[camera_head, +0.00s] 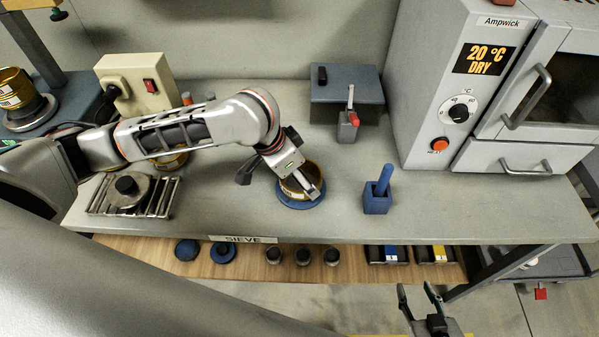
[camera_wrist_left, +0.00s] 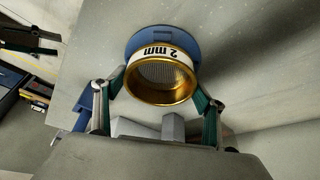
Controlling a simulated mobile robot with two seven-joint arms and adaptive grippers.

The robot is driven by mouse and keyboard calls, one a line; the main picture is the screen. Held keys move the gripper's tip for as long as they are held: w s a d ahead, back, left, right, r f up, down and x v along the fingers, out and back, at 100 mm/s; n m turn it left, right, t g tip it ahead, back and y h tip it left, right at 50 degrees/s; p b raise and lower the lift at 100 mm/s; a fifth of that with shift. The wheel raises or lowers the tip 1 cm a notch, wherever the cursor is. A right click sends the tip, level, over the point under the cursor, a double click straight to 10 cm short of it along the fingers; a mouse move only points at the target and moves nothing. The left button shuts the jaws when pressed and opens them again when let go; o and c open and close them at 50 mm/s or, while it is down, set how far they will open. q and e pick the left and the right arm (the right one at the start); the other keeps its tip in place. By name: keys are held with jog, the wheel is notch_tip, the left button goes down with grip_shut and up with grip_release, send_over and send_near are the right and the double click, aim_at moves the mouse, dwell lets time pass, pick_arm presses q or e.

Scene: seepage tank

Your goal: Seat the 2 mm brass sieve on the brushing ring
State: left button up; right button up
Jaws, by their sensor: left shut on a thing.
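The 2 mm brass sieve (camera_head: 293,187) is between the fingers of my left gripper (camera_head: 302,184), which is shut on its sides. In the left wrist view the sieve (camera_wrist_left: 162,90) shows its gold rim, mesh and white "2 mm" label, with my gripper's fingers (camera_wrist_left: 160,98) on either side. The blue brushing ring (camera_head: 302,205) lies on the bench under the sieve. It also shows beyond the sieve in the wrist view (camera_wrist_left: 150,39). I cannot tell whether sieve and ring touch. My right gripper (camera_head: 417,288) is open and empty, low in front of the bench.
A blue holder with a blue handle (camera_head: 377,204) stands right of the ring. A metal rack with a round weight (camera_head: 130,192) is at left. A grey oven (camera_head: 440,140) stands at right. Another brass sieve (camera_head: 15,87) is far left. Bench around the ring is clear.

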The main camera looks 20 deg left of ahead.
pick_arm(q)
jog(key=shift+f, duration=0.25)
jog(key=o, duration=1.3)
jog(key=v, duration=1.2)
jog(key=shift+s+f, duration=0.1)
